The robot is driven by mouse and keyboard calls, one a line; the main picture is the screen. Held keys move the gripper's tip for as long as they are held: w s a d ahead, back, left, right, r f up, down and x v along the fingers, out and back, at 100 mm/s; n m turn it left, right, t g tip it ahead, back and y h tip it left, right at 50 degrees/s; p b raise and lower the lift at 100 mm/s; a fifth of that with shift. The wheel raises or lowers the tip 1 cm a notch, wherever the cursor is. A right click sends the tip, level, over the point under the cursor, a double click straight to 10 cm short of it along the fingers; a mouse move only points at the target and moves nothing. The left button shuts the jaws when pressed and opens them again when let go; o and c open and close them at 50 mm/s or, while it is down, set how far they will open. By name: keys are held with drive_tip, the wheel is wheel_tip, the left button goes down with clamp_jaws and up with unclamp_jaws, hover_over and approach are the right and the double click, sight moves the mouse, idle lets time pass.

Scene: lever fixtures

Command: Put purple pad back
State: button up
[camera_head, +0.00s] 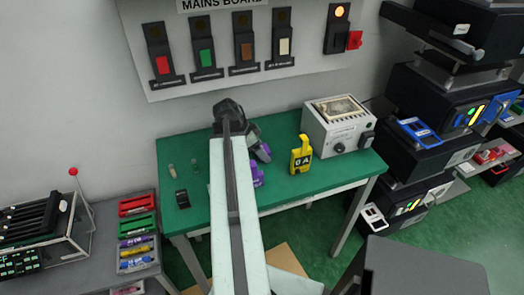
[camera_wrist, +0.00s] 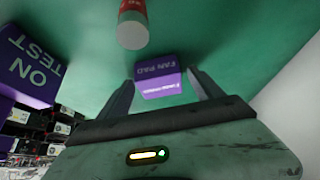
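The purple pad, marked FAN PAD, lies between the fingers of my gripper (camera_wrist: 162,88) in the wrist view (camera_wrist: 156,70), over the green table. The fingers stand apart on either side, with a thin gap visible at the right; firm contact is not visible. In the head view my gripper (camera_head: 259,147) is low over the green table (camera_head: 330,177), with purple at its tip, mostly hidden by my arm. A larger purple block marked ON TEST (camera_wrist: 30,65) stands at the left of the wrist view; purple also shows beside my arm in the head view (camera_head: 257,176).
A yellow tag (camera_head: 301,155) and a grey instrument box (camera_head: 337,125) stand right of my gripper. A small dark device (camera_head: 182,199) lies left. Coloured trays, one purple-labelled (camera_head: 136,240), sit on the grey bench. A red-and-white cylinder (camera_wrist: 132,25) is close to the pad.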

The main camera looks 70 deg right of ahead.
drive_tip(key=p+v, duration=1)
drive_tip(key=v, duration=0.2)
drive_tip(key=w+a+f+n+t+y, duration=0.1)
drive_tip(key=w+a+n+t, duration=0.1)
drive_tip(key=w+a+n, duration=0.85)
drive_tip(key=w+a+f+n+t, duration=0.2)
drive_tip(key=w+a+n, duration=0.3)
drive_tip(key=w+a, duration=0.95)
drive_tip(key=w+a+n+y, duration=0.1)
drive_tip(key=a+n, duration=0.5)
drive_tip(key=a, duration=0.8)
drive_tip(key=w+a+n+y, duration=0.1)
drive_tip(key=w+a+n, duration=0.2)
drive_tip(key=a, duration=1.1)
drive_tip(key=n, duration=0.3)
drive_tip(key=shift+w+a+n+t+y, duration=0.25)
drive_tip(key=shift+w+n+t+y, duration=0.05)
drive_tip(key=shift+w+n+y, duration=0.1)
